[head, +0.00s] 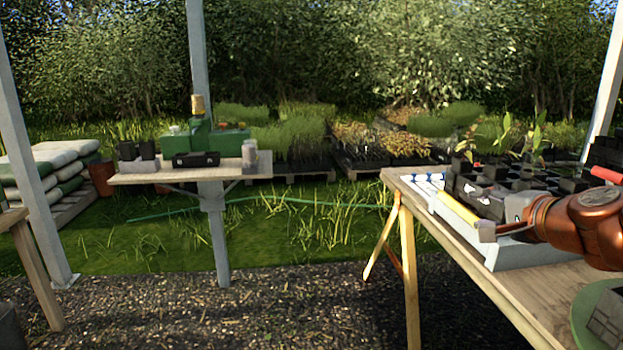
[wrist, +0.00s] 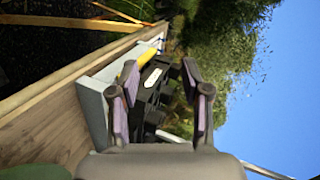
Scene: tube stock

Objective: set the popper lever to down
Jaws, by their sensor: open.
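The popper appears to be the low white frame (head: 505,255) on the wooden bench at the right, with a black cell tray (head: 480,198) in it. A yellow bar (head: 456,208), which looks like its lever grip, slants along the front left side of the frame. The bar also shows in the wrist view (wrist: 149,55), beyond my left-hand finger. My gripper (wrist: 161,95) is open, with black tray parts seen between and beyond its fingers. I cannot tell whether a finger touches anything. My arm covers part of the popper in the head view.
The wooden bench (head: 545,300) has a green round item (head: 600,318) at its near right. Seedlings (head: 508,135) stand behind the popper. A smaller shelf (head: 190,177) with pots and a green box stands at the left. Gravel ground between them is clear.

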